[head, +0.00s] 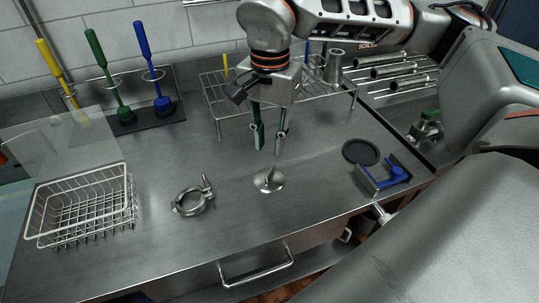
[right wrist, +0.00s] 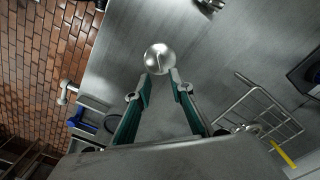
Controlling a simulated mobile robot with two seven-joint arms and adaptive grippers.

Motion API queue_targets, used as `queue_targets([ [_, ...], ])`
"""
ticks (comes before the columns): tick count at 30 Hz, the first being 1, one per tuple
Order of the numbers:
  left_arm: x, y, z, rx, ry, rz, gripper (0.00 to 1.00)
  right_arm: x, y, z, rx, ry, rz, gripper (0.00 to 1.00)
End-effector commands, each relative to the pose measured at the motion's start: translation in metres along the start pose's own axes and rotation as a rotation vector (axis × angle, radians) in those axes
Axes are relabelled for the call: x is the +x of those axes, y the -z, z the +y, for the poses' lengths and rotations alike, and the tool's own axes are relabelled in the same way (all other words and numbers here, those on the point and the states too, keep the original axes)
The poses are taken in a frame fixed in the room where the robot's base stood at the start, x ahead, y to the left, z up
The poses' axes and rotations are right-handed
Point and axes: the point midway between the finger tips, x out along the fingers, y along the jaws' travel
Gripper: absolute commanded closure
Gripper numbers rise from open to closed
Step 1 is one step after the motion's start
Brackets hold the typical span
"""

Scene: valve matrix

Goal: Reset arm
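My right arm (head: 345,22) reaches in from the upper right in the head view. Its right gripper (head: 268,148) points down above the steel bench, with its two green-padded fingers apart and nothing between them. It also shows open in the right wrist view (right wrist: 159,84). A small metal disc with a short stem (head: 268,180) lies on the bench just below and in front of the fingertips, apart from them. The disc shows beyond the fingertips in the right wrist view (right wrist: 158,58). My left gripper is not in view.
A metal ring clamp (head: 192,200) lies left of the disc. A wire basket (head: 82,212) stands at the left. A wire rack (head: 215,98) stands behind the gripper. Brushes (head: 119,108) hang at the back left. A black disc (head: 361,152) and blue-grey fixture (head: 383,177) sit right.

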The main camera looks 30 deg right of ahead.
Motion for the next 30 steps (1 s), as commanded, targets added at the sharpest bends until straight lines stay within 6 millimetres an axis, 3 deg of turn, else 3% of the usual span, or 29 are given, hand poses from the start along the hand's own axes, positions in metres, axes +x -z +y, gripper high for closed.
queue_targets([
  [3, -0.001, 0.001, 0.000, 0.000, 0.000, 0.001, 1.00, -0.017, 0.000, 0.000, -0.001, 0.002, 0.001, 0.78],
  [8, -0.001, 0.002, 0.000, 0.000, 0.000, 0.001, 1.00, -0.027, 0.000, 0.000, 0.000, 0.000, 0.001, 0.78],
  [30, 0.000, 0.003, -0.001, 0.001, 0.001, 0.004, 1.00, -0.028, 0.000, 0.000, -0.001, -0.001, 0.000, 0.78],
])
